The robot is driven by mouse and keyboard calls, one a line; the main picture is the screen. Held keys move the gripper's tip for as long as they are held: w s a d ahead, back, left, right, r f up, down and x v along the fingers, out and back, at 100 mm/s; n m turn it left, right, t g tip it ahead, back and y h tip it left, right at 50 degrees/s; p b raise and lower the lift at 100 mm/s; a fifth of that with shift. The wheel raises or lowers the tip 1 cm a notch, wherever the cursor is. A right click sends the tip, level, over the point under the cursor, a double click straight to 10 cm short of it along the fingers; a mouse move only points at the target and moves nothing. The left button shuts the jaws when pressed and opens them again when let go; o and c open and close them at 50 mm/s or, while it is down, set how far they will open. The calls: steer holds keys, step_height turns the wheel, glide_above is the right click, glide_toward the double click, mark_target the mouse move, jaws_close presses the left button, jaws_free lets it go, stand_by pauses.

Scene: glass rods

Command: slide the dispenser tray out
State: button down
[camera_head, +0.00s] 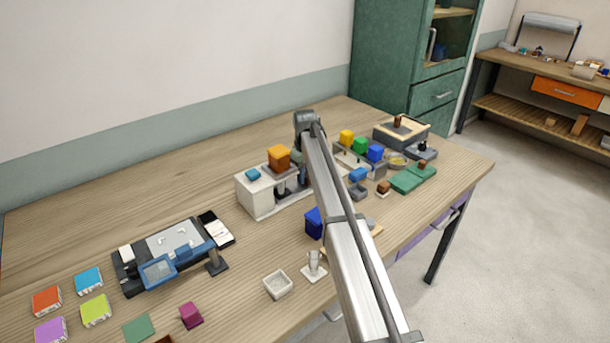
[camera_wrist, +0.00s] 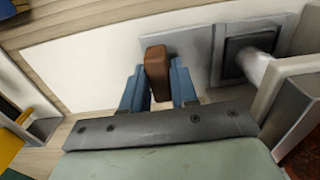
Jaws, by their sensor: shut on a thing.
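The dispenser appears to be the white and grey unit (camera_head: 256,203) with an orange block on top, mid-table in the head view. My arm crosses its right end and hides that part and my gripper. In the wrist view, my gripper (camera_wrist: 158,72) has its blue fingers shut on a brown block-shaped handle (camera_wrist: 157,60). The handle stands against a light grey plate (camera_wrist: 192,44), which looks like the tray's face. A dark square recess with a pale cylinder (camera_wrist: 255,62) is just right of it. How far the tray is out cannot be told.
A dark blue block (camera_head: 314,222) stands in front of the dispenser. Yellow, green and blue blocks (camera_head: 361,146) stand right of my arm. A small white tray (camera_head: 278,285) lies nearer. The table behind the dispenser is clear.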

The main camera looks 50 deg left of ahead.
steer(key=shift+w, duration=0.1)
steer(key=w, duration=1.4)
steer(key=shift+w, duration=0.2)
steer(key=c, duration=1)
jaws_free()
steer(key=shift+o, duration=0.2)
step_height(320, 180, up, 14)
steer(key=shift+f, duration=0.1)
